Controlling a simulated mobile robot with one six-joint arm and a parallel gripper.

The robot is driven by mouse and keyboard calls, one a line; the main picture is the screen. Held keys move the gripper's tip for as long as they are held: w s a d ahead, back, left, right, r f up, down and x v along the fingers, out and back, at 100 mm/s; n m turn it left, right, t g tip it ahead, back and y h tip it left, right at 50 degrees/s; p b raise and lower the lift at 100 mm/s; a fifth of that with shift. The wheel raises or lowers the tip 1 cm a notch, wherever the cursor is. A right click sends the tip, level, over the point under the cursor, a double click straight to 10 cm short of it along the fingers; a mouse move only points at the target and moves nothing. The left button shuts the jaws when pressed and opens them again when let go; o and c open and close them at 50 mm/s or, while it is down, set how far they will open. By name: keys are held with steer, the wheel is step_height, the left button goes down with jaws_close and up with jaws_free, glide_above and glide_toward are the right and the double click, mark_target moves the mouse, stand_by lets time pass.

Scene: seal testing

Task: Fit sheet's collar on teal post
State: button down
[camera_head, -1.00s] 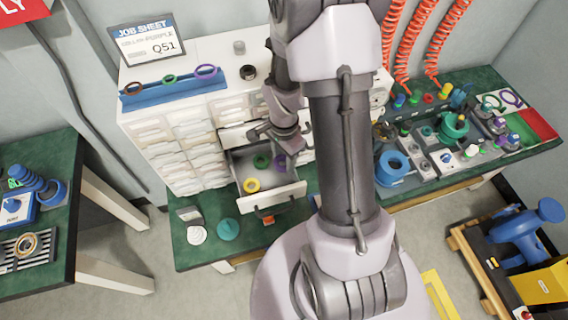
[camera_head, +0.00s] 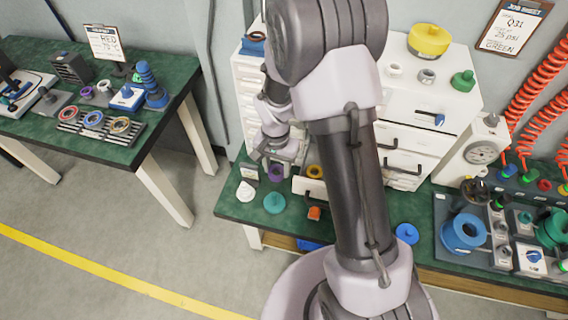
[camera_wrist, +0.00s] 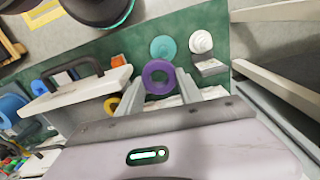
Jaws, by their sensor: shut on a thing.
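My gripper (camera_head: 284,152) is shut on a purple collar (camera_wrist: 147,80), held between the two fingertips in the wrist view. The collar also shows below my gripper in the head view (camera_head: 276,173). It is beside the open drawer, whose front (camera_head: 309,190) shows. A teal round piece with a raised centre (camera_head: 274,203) sits on the green bench below the collar; it also shows in the wrist view (camera_wrist: 163,48). I cannot tell whether it is the teal post. A teal-green spool (camera_head: 552,230) stands at the far right.
A yellow ring (camera_head: 315,172) lies in the open drawer. A white ribbed cone (camera_head: 245,191) and an orange block (camera_head: 314,213) are on the bench. The white drawer cabinet (camera_head: 424,105) stands behind. A left bench (camera_head: 110,149) carries several rings. Floor between benches is clear.

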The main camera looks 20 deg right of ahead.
mark_target(274, 176)
steer(key=f+m, duration=0.1)
steer(key=f, duration=0.1)
steer(key=f+m+b, duration=0.1)
steer(key=f, duration=0.2)
steer(key=a+f+m, duration=0.1)
steer(key=f, duration=0.1)
steer(key=shift+w+f+m+b, duration=0.15)
steer(key=shift+w+m+b, duration=0.15)
steer(key=shift+f+b, duration=1.6)
steer(key=shift+f, duration=0.45)
steer(key=shift+f+b, duration=0.4)
steer(key=c, duration=0.7)
jaws_free()
step_height(274, 176, up, 7)
steer(key=p, duration=0.4)
steer(key=shift+p, duration=0.35)
